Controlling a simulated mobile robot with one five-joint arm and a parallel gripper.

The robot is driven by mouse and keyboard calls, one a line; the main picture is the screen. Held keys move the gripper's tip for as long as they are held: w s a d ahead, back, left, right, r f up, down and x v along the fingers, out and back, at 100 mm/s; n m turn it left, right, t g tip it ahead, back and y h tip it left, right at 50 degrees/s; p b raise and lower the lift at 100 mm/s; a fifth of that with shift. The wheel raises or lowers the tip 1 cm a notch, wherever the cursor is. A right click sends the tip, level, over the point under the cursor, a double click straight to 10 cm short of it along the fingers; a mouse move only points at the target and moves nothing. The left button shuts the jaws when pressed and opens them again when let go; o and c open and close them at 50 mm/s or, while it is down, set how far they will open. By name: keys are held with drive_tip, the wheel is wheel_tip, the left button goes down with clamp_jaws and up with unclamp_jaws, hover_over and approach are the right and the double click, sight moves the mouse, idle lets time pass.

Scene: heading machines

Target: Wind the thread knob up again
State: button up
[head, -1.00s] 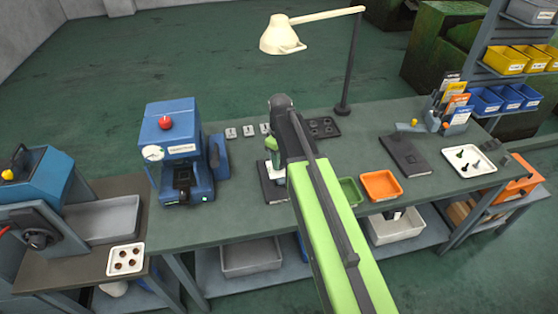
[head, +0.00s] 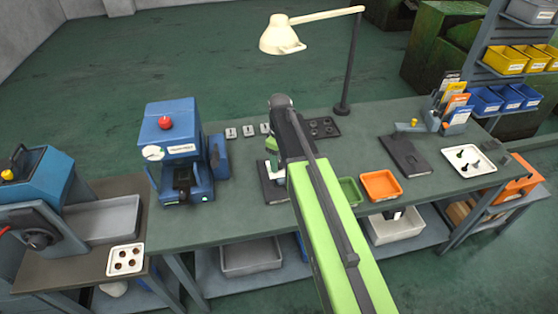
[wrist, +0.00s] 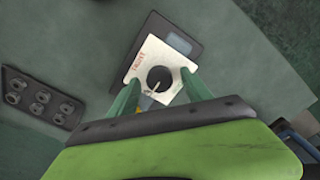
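The thread knob (wrist: 158,79) is a round black knob on a pale plate with red lettering, in the middle of the wrist view. The plate's white block shows partly behind my arm in the head view, on a dark base (head: 272,192). My gripper (wrist: 161,80) has its two green fingers apart, one on each side of the knob, with gaps between. In the head view my gripper (head: 272,168) is over the block, and the knob is hidden there.
A blue machine with a red button (head: 166,124) stands to the left. A green tray (head: 349,190) and an orange tray (head: 381,186) lie to the right. A black tray with round holes (head: 322,127) and a lamp (head: 283,36) are behind.

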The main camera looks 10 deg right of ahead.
wheel_tip(320, 180, up, 17)
drive_tip(key=p, duration=1.7)
drive_tip(key=shift+r, duration=0.2)
drive_tip(key=m+b, duration=0.3)
drive_tip(key=b, duration=0.7)
approach(280, 162)
drive_tip(key=s+f, duration=0.2)
drive_tip(key=s, duration=0.4)
drive_tip(key=s+f+m+b, duration=0.2)
drive_tip(key=s+f+b, duration=0.1)
drive_tip(key=f+b, duration=0.1)
drive_tip(key=s+f+m+b, duration=0.2)
drive_tip(key=f+b, duration=0.2)
drive_tip(key=s+f+m+b, duration=0.2)
drive_tip(key=s+f+b, duration=0.1)
drive_tip(key=f+b, duration=0.1)
drive_tip(key=shift+s+a, duration=0.25)
drive_tip(key=shift+s, duration=0.2)
drive_tip(key=shift+r, duration=0.2)
